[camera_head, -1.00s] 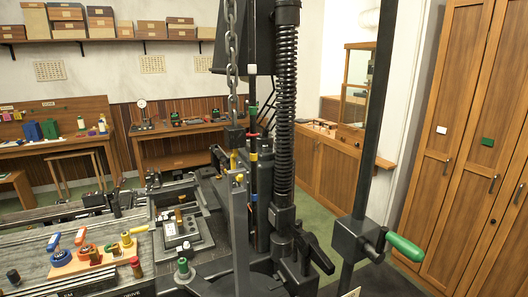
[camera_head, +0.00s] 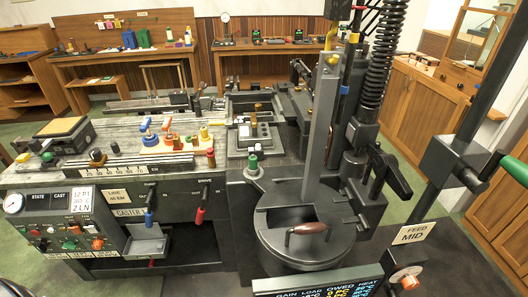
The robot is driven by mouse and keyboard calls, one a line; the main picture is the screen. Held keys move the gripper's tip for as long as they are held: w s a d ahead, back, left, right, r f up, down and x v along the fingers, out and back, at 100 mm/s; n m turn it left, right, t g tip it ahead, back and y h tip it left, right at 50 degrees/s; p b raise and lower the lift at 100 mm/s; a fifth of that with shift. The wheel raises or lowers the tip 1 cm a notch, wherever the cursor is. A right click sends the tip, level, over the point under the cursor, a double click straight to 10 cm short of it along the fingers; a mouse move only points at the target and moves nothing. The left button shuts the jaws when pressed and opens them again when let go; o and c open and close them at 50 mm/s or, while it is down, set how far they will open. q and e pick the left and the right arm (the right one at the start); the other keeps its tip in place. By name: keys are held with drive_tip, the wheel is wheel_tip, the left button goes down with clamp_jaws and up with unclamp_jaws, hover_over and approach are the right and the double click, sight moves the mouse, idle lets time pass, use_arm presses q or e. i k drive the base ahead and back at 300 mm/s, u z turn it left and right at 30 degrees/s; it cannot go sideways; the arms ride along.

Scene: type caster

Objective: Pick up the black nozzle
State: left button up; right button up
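A small black knob-like piece (camera_head: 97,156) stands near the front edge of the machine's grey top, on the left. It may be the black nozzle, but it is too small to be sure. Another small dark piece (camera_head: 115,147) is just right of it. Blue (camera_head: 146,126), red (camera_head: 167,126) and yellow (camera_head: 204,133) handled pieces stand on a light plate further right. Neither of my grippers shows in this view.
The type caster has a round grey pot (camera_head: 300,244) with a brown handle at front centre. A tall column and black spring (camera_head: 381,60) rise behind it. A green-handled lever (camera_head: 514,170) is at right. A control panel (camera_head: 70,225) is at left front. Workbenches (camera_head: 270,50) stand behind.

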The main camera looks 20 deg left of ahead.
sight(114, 146)
drive_tip(key=u, duration=1.8)
